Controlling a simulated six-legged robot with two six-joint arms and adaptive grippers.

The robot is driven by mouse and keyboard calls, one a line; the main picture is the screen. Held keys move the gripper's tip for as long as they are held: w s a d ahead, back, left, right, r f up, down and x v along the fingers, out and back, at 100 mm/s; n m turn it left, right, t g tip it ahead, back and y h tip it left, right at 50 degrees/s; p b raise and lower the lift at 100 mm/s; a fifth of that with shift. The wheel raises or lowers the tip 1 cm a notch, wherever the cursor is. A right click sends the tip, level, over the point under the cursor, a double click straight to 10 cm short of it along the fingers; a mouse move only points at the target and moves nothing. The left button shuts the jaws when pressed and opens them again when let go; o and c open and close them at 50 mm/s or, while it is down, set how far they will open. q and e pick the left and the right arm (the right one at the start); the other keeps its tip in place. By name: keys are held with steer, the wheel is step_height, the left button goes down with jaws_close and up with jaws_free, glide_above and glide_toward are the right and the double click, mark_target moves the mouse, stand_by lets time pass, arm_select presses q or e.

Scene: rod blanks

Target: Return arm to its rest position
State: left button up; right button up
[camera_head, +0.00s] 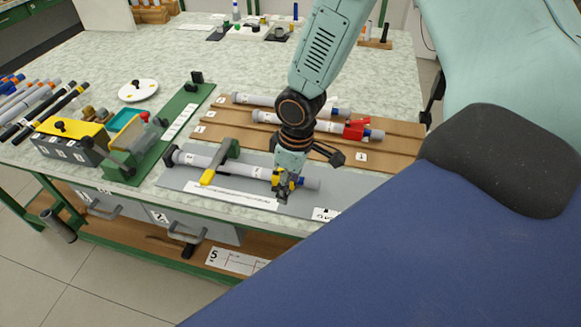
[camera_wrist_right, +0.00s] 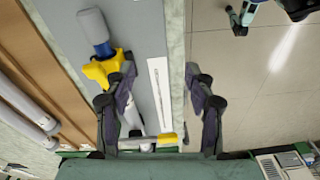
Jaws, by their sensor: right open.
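My right arm reaches down from the top of the head view. Its gripper (camera_head: 284,188) is over the near grey board (camera_head: 235,200), close to the right part of a grey rod (camera_head: 247,171) lying there. A yellow piece (camera_head: 277,180) sits around the rod, partly hidden by the gripper. In the right wrist view the gripper (camera_wrist_right: 160,72) is open, with nothing between its fingers. The yellow piece (camera_wrist_right: 98,72) and the rod's end (camera_wrist_right: 94,28) show beside the left finger; I cannot tell if they touch. My left gripper is not in view.
A brown grooved board (camera_head: 395,148) holds grey rods and a red clamp (camera_head: 357,130) behind the gripper. A green clamp (camera_head: 228,150) with a yellow handle stands left of it on the grey board. A green fixture (camera_head: 185,108) stands further left. The table's front edge is close.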

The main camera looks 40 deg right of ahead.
steer(key=s+a+f+m+t+y+b, duration=0.2)
steer(key=a+f+m+t, duration=0.1)
steer(key=a+f+m, duration=0.25)
steer(key=s+f+g+h+b, duration=0.1)
steer(key=s+f+g+b, duration=0.1)
steer(key=s+f, duration=0.4)
steer(key=s+f+m+g+h+b, duration=0.1)
steer(key=s+f+b, duration=0.2)
steer(key=s, duration=1.1)
step_height(320, 180, down, 4)
steer(key=shift+s+a+r+g+h, duration=0.1)
steer(key=shift+s+a+g+h, duration=0.3)
steer(key=shift+s, duration=0.1)
